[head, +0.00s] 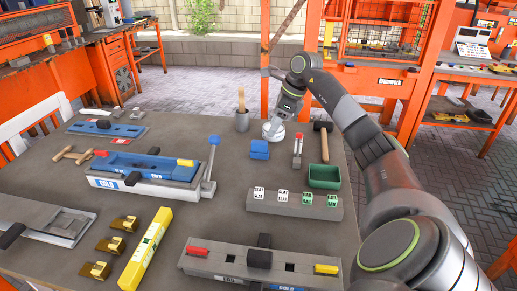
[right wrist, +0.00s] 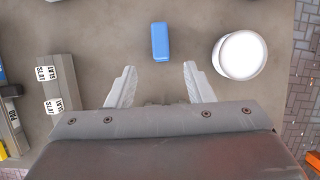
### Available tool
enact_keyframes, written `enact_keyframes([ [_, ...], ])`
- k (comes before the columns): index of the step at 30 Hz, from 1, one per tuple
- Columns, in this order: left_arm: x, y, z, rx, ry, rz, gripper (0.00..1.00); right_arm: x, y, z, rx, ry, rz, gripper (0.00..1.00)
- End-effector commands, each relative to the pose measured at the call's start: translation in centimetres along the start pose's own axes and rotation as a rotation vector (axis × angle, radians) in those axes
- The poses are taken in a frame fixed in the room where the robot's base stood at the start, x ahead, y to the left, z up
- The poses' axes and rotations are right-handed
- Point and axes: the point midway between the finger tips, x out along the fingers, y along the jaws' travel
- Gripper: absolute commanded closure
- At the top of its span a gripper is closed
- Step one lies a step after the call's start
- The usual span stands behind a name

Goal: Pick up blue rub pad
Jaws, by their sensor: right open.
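The blue rub pad (head: 259,149) is a small blue block lying on the grey table, right of the middle in the head view. In the right wrist view the pad (right wrist: 160,41) lies beyond the fingertips, near the middle between their lines. My right gripper (right wrist: 160,82) is open with its pale fingers spread and nothing between them. In the head view the right gripper (head: 281,116) points down behind and right of the pad, apart from it. My left gripper is not in view.
A white round object (right wrist: 240,55) stands right of the pad in the wrist view. A red-handled lever (head: 298,150), green bin (head: 324,176) and labelled block strip (head: 295,203) are near. A blue-and-grey fixture (head: 148,173) lies left.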

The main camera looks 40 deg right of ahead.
Motion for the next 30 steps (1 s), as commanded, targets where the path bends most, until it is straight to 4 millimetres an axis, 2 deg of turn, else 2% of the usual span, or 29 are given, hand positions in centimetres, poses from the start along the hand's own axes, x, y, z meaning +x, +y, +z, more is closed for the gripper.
enact_keyframes([
  [3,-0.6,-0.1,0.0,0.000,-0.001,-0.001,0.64,2.5,0.1,0.1,0.000,-0.001,0.006,0.53],
  [6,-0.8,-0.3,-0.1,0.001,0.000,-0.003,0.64,4.1,0.1,0.1,0.000,-0.002,0.004,0.53],
  [14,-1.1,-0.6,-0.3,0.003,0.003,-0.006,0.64,6.0,0.0,0.2,0.000,-0.001,0.002,0.53],
  [21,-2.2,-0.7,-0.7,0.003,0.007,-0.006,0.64,9.5,-0.1,0.4,0.001,-0.001,0.003,0.53],
  [25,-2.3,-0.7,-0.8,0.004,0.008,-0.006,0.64,10.6,-0.2,0.3,0.000,0.000,0.001,0.53],
  [30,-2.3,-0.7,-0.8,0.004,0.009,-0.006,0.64,10.7,-0.2,0.3,-0.001,0.000,-0.001,0.53],
])
